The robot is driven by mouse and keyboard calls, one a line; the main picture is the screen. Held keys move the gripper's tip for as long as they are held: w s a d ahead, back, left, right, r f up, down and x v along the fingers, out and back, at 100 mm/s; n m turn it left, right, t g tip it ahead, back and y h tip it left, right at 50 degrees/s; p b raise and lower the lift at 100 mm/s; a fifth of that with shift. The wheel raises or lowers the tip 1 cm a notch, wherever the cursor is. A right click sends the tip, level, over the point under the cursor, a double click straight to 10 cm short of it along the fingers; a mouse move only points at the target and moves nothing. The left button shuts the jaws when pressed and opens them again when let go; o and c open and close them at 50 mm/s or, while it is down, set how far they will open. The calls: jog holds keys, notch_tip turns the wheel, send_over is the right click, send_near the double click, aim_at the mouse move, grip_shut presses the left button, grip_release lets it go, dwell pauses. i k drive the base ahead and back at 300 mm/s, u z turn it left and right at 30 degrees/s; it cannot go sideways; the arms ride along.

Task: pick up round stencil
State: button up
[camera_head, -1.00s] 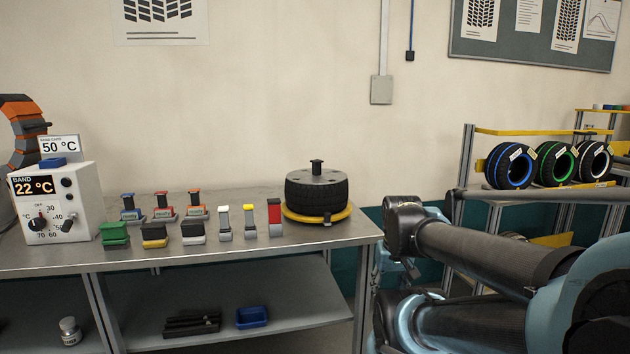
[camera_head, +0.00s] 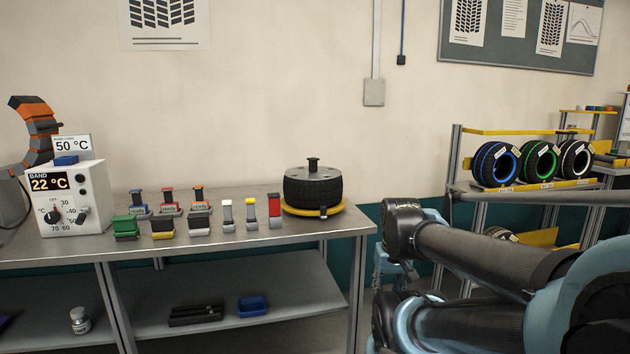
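A grey round plate with small holes and a black knob, which looks like the round stencil (camera_head: 298,173), lies flat on top of a black tyre (camera_head: 312,192). The tyre rests on a yellow round base (camera_head: 331,211) at the right end of the metal bench. My arm is folded at the lower right, apart from the bench and the tyre. My gripper cannot be made out in this view.
The metal bench (camera_head: 180,244) holds several stamps and small blocks, a temperature box (camera_head: 90,205) and an orange-black segmented band (camera_head: 38,110). A lower shelf holds a blue tray (camera_head: 252,307). A rack with several tyres (camera_head: 497,163) stands at right.

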aim_at(313, 172)
jog(key=k, duration=1)
jog(key=z, duration=0.65)
jog(key=i, duration=2.1)
jog(key=u, duration=0.65)
